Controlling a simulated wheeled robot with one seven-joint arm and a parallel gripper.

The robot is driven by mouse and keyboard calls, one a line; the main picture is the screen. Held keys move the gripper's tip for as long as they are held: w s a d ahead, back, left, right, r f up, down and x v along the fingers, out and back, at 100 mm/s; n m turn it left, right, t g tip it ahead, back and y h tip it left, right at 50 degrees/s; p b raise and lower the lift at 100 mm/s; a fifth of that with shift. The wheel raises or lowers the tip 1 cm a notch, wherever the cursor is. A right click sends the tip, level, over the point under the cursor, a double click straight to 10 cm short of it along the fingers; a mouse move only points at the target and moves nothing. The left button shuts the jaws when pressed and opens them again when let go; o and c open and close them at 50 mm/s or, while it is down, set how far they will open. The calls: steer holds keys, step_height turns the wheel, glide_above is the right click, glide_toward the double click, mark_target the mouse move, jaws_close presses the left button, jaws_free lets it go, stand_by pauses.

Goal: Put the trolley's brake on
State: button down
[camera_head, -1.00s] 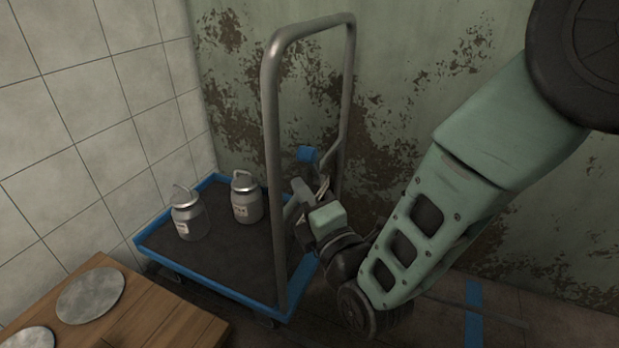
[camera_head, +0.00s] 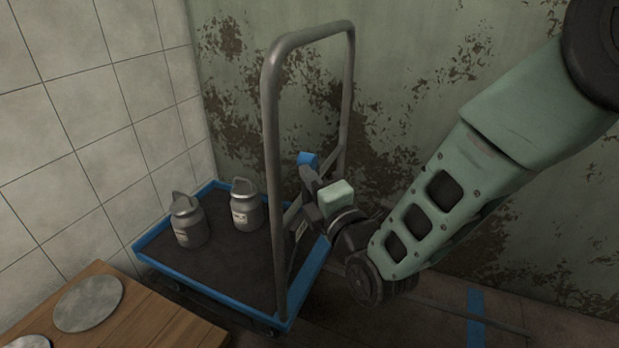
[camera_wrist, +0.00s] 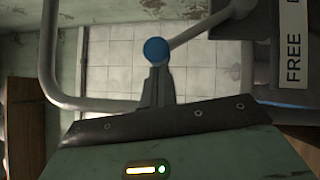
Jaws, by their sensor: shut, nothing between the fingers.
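The trolley has a dark deck with a blue rim (camera_head: 205,288) and a tall grey metal push handle (camera_head: 271,120). A blue knob (camera_head: 306,158), apparently on the brake lever, is beside the handle's far upright. In the wrist view the round blue knob (camera_wrist: 156,51) appears just beyond my fingertips, on a grey rod. My gripper (camera_head: 307,176) is shut and empty, its tips close to the knob; I cannot tell whether they touch. My gripper also shows in the wrist view (camera_wrist: 157,75). A white label reading "FREE" (camera_wrist: 293,45) is at the right there. My gripper partly hides the lever.
Two metal milk cans (camera_head: 188,222) (camera_head: 246,207) stand on the deck. A wooden table (camera_head: 160,318) with round grey discs is at the front left. A tiled wall (camera_head: 90,130) and a stained green wall (camera_head: 420,70) enclose the trolley on the left and behind.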

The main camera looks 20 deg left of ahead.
steer(key=shift+w+r+m+p, duration=0.3)
steer(key=shift+w+r+p, duration=0.1)
steer(key=shift+r+p, duration=0.3)
steer(key=w+r+m+g+h+p, duration=0.1)
steer(key=w+m+g+h+p, duration=0.1)
steer(key=w+p, duration=0.4)
steer(key=w+d+r+m+g+h+p, duration=0.1)
steer(key=w+m+g+h+p, duration=0.1)
steer(key=w+m+g+p, duration=0.2)
steer(key=shift+w+r+m+p, duration=0.35)
steer(key=shift+w+m+p, duration=0.45)
steer(key=shift+w, duration=0.95)
steer(key=shift+w+d, duration=0.1)
steer(key=shift+d, duration=0.05)
